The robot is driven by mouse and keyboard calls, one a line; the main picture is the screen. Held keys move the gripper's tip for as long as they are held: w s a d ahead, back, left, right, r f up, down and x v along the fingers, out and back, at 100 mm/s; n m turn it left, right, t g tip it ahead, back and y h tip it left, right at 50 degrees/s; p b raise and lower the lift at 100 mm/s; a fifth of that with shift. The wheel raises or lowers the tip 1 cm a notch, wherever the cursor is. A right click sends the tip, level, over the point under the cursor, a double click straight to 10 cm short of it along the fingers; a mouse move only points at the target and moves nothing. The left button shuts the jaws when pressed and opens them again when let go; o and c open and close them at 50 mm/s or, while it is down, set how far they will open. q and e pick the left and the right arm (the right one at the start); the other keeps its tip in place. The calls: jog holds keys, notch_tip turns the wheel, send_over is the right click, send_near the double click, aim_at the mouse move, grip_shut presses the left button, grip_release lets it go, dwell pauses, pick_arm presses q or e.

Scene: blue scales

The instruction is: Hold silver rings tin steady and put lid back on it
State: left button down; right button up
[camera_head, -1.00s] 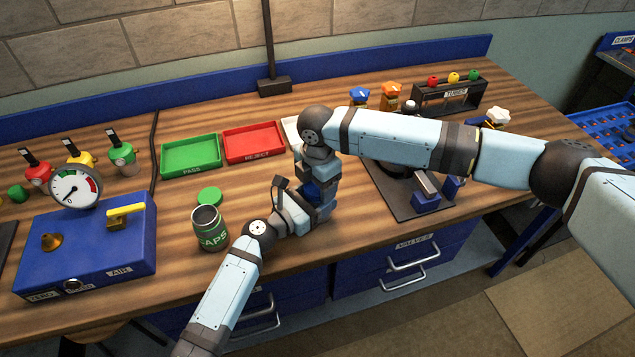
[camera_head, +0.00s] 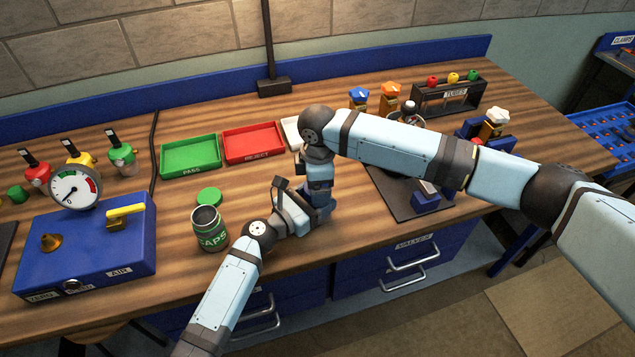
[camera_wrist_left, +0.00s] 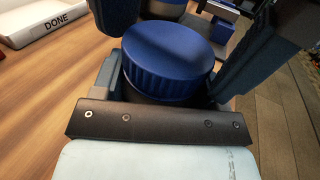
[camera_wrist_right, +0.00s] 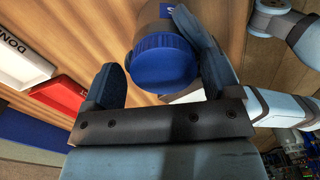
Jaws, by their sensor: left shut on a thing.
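The rings tin (camera_wrist_right: 158,18), a dark body with part of a blue label, has its ribbed blue lid (camera_wrist_left: 170,55) over its mouth. The lid also shows in the right wrist view (camera_wrist_right: 165,62); I cannot tell whether it is fully seated. My left gripper (camera_head: 300,205) is shut around the tin's body just under the lid. My right gripper (camera_wrist_right: 155,70) is at the lid with its fingers apart on either side, a gap showing at the left finger. In the head view my grippers hide the tin and lid.
A green caps tin (camera_head: 209,230) stands open left of my left gripper, its green lid (camera_head: 209,195) behind it. Green (camera_head: 190,157) and red (camera_head: 253,143) trays lie behind. A blue gauge box (camera_head: 85,245) is at the left. A dark fixture plate (camera_head: 400,205) is at the right.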

jog(key=shift+s+a, duration=0.2)
jog(key=shift+s, duration=0.05)
jog(key=shift+w+r, duration=0.1)
jog(key=shift+r, duration=2.1)
jog(key=shift+c, duration=0.2)
jog(key=r+n, duration=0.1)
jog(key=n, duration=0.2)
jog(key=shift+w+r, duration=0.1)
jog(key=shift+r, duration=0.3)
jog(key=r+n, duration=0.1)
jog(key=n, duration=0.2)
jog(key=shift+d+r+n, duration=0.1)
jog(key=shift+r+n, duration=0.25)
jog(key=shift+n, duration=0.05)
jog(key=shift+f, duration=0.1)
jog(key=shift+f, duration=3.9)
